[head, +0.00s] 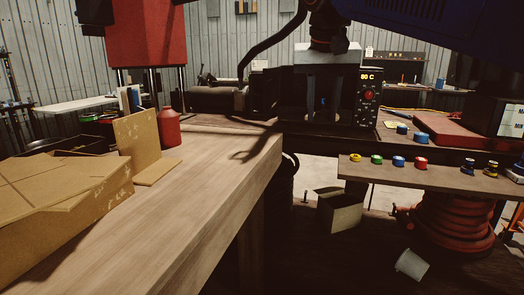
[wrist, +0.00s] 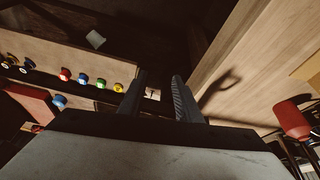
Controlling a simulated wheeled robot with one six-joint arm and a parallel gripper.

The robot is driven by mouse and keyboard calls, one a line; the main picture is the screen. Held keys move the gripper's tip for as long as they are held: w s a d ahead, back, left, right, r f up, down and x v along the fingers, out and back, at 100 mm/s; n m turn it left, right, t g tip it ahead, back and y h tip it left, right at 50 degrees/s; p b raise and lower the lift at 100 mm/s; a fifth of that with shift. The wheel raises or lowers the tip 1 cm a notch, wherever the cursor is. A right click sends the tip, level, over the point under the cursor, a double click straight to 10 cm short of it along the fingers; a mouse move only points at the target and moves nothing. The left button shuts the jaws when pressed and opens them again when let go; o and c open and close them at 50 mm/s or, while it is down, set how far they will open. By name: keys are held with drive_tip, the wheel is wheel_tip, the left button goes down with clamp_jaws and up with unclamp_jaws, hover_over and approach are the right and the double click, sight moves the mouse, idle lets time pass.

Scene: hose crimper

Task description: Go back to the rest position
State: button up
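My gripper (head: 324,120) hangs in the upper middle of the head view, fingers pointing down, in front of the dark bench with the controller. In the wrist view my gripper (wrist: 155,88) shows two dark fingers set apart. Nothing is seen held between them. The controller (head: 368,97) reads 80 C and stands just right of the gripper in the head view.
A wooden table (head: 215,185) fills the left, with a cardboard box (head: 65,205) and red bottle (head: 168,127). A shelf (head: 440,178) with several coloured fittings is at right. A red hose coil (head: 452,225) and open carton (head: 340,212) are below.

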drive_tip(key=s+d+f, duration=0.5)
drive_tip(key=s+f, duration=0.2)
drive_tip(key=f, duration=0.5)
drive_tip(key=s+d+f+n, duration=0.1)
drive_tip(key=s+d+f, duration=0.4)
drive_tip(key=s+f, duration=0.3)
drive_tip(key=s+d+f+y, duration=0.1)
drive_tip(key=s+d+f, duration=0.4)
drive_tip(key=f, duration=1)
drive_tip(key=s, duration=0.3)
drive_tip(key=shift+f+n+t, duration=0.35)
drive_tip(key=shift+n+t, duration=0.05)
